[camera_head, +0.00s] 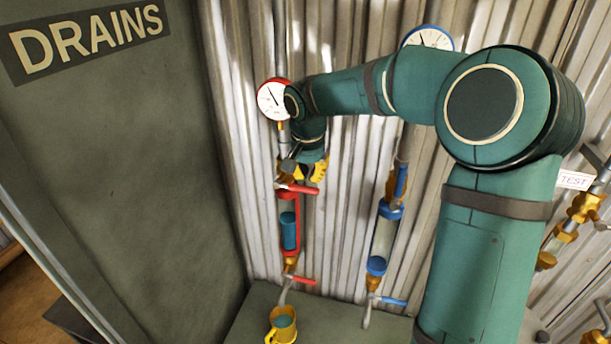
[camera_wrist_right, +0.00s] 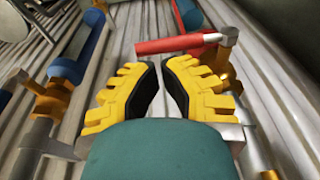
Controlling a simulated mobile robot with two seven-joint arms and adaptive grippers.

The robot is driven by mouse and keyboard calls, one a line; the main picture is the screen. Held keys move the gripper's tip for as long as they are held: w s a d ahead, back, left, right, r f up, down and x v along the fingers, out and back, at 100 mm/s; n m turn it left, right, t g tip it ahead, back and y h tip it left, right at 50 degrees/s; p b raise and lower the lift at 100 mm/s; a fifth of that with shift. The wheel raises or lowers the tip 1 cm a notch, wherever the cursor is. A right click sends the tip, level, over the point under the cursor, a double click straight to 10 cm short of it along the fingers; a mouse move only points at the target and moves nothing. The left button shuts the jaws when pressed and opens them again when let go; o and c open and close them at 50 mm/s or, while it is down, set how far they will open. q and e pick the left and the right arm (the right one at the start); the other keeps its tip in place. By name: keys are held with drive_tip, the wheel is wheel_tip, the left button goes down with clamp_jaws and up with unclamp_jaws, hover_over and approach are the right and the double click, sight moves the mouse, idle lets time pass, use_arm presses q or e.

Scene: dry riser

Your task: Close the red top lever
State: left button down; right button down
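The red top lever (camera_head: 299,188) sticks out sideways, to the right, from the valve at the top of the red-framed tube (camera_head: 289,224). In the right wrist view the lever (camera_wrist_right: 172,44) lies across the picture just beyond my fingertips, joined to a brass valve at its right end. My right gripper (camera_head: 303,172) is just above the lever. Its yellow fingers (camera_wrist_right: 159,68) are partly open, with a narrow empty gap between the tips. Whether a fingertip touches the lever cannot be told. My left gripper is in neither view.
A red-rimmed gauge (camera_head: 272,99) hangs above the red tube, and a lower red lever (camera_head: 302,280) sits below it. A blue-capped tube (camera_head: 383,238) stands to the right. A DRAINS panel (camera_head: 120,170) closes off the left.

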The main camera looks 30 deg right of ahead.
wheel_tip(320, 180, up, 11)
drive_tip(key=s+a, duration=0.1)
drive_tip(key=shift+s+a+f, duration=0.2)
drive_tip(key=shift+a, duration=0.15)
